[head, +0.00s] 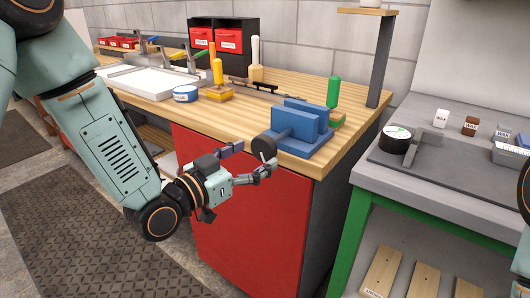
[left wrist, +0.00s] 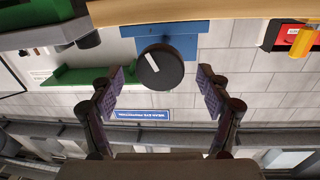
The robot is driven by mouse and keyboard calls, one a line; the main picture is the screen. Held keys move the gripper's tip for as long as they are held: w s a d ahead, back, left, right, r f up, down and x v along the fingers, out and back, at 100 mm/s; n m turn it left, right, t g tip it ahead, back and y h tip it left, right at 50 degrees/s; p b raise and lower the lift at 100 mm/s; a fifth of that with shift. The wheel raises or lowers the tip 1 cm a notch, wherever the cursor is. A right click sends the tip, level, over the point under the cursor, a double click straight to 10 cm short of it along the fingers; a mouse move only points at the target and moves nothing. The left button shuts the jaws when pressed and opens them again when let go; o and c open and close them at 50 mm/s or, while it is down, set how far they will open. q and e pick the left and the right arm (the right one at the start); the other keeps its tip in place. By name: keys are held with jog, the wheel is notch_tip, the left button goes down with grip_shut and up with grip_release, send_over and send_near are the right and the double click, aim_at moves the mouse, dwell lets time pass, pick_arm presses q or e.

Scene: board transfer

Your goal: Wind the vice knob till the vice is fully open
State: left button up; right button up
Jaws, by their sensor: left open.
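The blue vice (head: 297,128) sits at the front right corner of the wooden workbench. Its dark round knob (head: 264,148) faces out past the bench's front edge. My left gripper (head: 253,163) is open, with its fingers pointing at the knob. In the left wrist view, the knob (left wrist: 160,68) shows a white mark on its face and lies centred ahead, beyond the two spread fingers (left wrist: 160,95). The fingers look apart from it. The vice (left wrist: 190,45) shows behind the knob there. Its jaws appear to have a gap between them in the head view. My right gripper is not in view.
A green-handled tool (head: 333,95) stands behind the vice, and a yellow-handled one (head: 217,75) stands farther left. The red cabinet front (head: 240,215) lies below the bench edge. A grey table (head: 450,175) with small items stands at the right.

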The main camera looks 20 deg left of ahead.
aim_at(261, 152)
pick_arm(q)
jog(key=x, duration=0.3)
jog(key=shift+w+d+b, duration=0.15)
jog(key=shift+d+b, duration=0.05)
jog(key=shift+b, duration=0.15)
jog(key=shift+w+a, duration=0.15)
jog(key=shift+w, duration=0.15)
jog(key=shift+c, duration=0.9)
jog(key=c, duration=1)
